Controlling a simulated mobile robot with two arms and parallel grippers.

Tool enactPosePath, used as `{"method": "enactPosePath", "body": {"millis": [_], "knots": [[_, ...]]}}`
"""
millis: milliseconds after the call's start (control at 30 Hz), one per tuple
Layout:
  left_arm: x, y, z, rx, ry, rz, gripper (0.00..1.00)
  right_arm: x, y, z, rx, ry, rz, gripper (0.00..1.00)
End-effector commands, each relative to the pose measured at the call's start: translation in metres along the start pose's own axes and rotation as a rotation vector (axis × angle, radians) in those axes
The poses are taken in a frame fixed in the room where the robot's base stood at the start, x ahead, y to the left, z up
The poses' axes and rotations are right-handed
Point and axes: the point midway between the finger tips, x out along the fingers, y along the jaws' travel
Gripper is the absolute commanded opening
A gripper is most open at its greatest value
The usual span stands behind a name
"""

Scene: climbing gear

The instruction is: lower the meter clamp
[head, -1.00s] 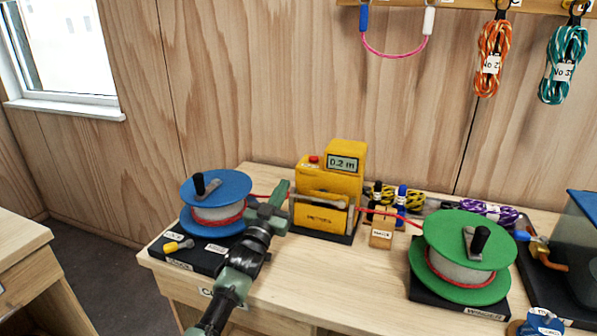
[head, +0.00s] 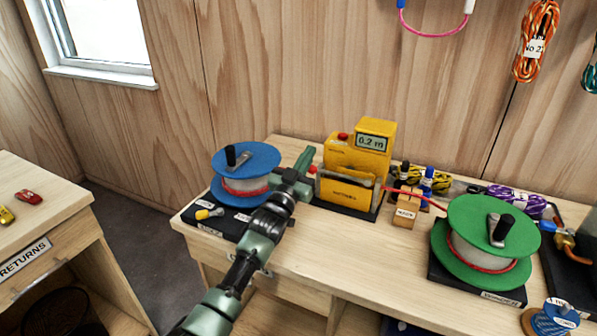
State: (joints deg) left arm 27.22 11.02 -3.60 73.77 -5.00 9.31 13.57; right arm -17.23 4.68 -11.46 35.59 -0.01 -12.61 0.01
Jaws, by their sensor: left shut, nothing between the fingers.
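The yellow rope meter (head: 341,157) stands on the workbench, its display reading 0.2 m. Its clamp, a greyish bar (head: 350,178), lies across the front above a yellow lower panel. A red cord runs from the blue reel (head: 262,158) on the left toward the meter and on to the green reel (head: 479,215) on the right. My left gripper (head: 306,163) is shut and empty, just left of the meter, by the clamp's left end. It hides part of the cord there; I cannot tell whether it touches the meter. My right gripper is out of view.
A small labelled wooden block (head: 405,212), marker pens and coiled cords (head: 510,198) lie right of the meter. A returns table (head: 55,205) stands at the left, across a floor gap. The bench front between the reels is clear.

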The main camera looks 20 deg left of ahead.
Motion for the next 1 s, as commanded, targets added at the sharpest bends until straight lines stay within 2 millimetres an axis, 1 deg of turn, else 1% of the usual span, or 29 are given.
{"method": "enactPosePath", "body": {"millis": [33, 200, 300, 400, 600, 1000], "knots": [[-0.015, 0.001, 0.008, 0.0, -0.008, 0.001, 0.0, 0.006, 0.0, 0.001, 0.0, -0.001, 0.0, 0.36], [-0.05, 0.002, 0.008, -0.002, -0.008, 0.0, 0.0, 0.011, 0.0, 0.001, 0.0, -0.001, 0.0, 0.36], [-0.066, 0.002, 0.007, -0.001, -0.006, 0.0, 0.0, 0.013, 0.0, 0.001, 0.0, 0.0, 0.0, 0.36], [-0.077, 0.002, 0.006, 0.0, -0.006, 0.0, 0.0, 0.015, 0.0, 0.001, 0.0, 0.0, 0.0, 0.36], [-0.085, 0.003, 0.005, 0.0, -0.005, 0.0, 0.0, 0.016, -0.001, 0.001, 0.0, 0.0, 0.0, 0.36], [-0.085, 0.002, 0.005, -0.001, -0.005, 0.0, 0.0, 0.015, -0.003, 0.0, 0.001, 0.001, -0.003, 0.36]]}}
